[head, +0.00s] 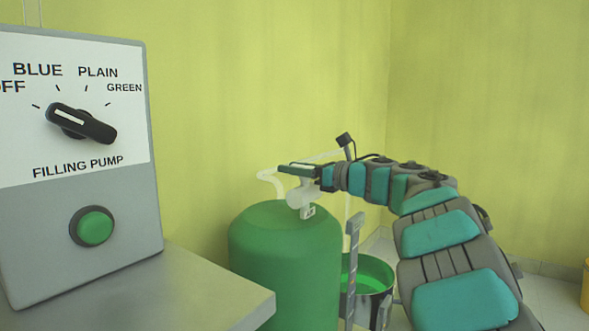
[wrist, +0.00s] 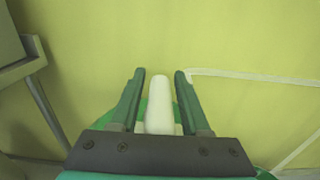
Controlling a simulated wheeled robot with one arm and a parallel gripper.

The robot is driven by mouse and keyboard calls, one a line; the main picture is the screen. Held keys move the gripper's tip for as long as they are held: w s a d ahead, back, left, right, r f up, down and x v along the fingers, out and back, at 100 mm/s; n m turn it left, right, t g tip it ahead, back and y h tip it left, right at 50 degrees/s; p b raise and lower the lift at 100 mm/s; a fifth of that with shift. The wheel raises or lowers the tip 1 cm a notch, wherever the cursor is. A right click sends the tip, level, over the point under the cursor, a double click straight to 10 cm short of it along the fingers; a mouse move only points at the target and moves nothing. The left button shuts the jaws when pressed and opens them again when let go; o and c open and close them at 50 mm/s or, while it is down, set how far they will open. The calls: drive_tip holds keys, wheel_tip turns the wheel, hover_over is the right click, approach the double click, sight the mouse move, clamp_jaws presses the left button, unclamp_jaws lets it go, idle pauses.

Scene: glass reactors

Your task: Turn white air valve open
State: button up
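The white air valve (head: 299,197) sits on top of a green tank (head: 285,262) in the head view. My gripper (head: 284,168) is at the valve's top, reaching in from the right. In the wrist view a white piece of the valve (wrist: 159,104) stands between the two green fingers of my gripper (wrist: 160,73). A gap shows on each side of it, so the fingers are open around it and not pressed on it. My gripper hides part of the valve's top in the head view.
A grey pump box (head: 85,225) with a black dial (head: 80,123) and a green button (head: 95,227) stands on a grey table (head: 205,292) at the left. A green bucket (head: 370,272) is right of the tank. A yellow-green wall is behind.

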clamp_jaws()
